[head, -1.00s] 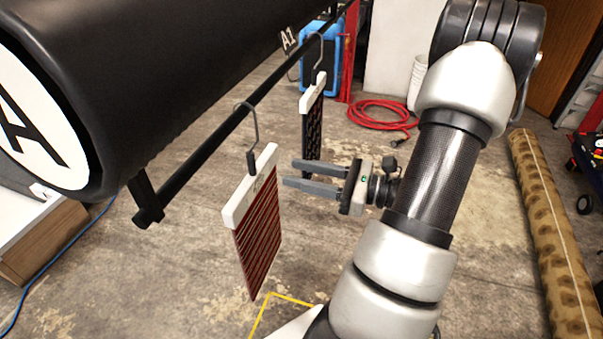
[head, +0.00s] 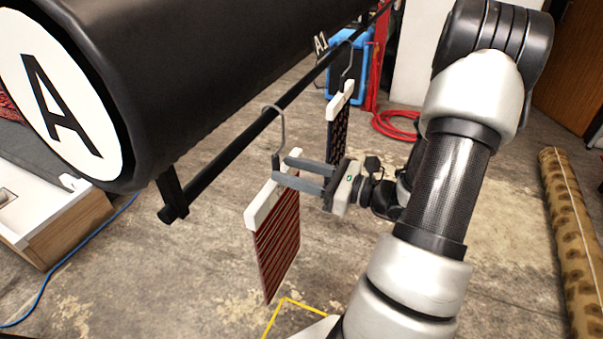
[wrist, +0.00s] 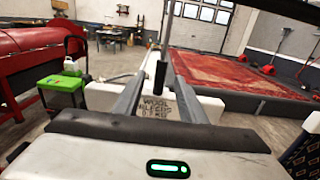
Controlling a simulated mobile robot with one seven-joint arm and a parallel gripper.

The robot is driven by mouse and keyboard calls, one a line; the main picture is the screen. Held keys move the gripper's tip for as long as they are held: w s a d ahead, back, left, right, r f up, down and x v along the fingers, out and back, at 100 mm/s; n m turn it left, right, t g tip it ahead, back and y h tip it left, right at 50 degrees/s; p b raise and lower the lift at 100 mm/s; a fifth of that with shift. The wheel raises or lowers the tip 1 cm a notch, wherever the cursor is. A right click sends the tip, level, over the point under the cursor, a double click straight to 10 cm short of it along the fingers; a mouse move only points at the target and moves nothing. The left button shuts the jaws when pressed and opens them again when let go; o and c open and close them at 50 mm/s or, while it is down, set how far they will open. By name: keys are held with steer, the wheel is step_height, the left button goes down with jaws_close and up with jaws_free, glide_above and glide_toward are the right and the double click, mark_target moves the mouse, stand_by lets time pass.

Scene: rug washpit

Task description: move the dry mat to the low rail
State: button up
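A red-striped mat (head: 278,245) hangs in a white clamp bar (head: 275,188) from a grey hook on the dark rail (head: 236,141). A dark patterned mat (head: 337,130) hangs farther along the same rail. Neither mat shows clearly whether it is wet or dry. My gripper (head: 279,171) is open at the nearer hanger, just above its clamp bar. In the wrist view, the hanger's black stem (wrist: 160,76) stands between my open fingers.
A large black roller (head: 200,60) marked A runs above the rail. A label, A1 (head: 321,43), hangs near the far mat. A rolled tan rug (head: 570,230) lies on the floor at right. The concrete floor below the mats is mostly clear.

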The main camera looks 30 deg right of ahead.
mark_target(276, 166)
steer(key=shift+x, duration=1.95)
jaws_close()
steer(key=shift+r, duration=0.1)
steer(key=shift+r+p, duration=1.95)
steer(key=shift+r, duration=0.25)
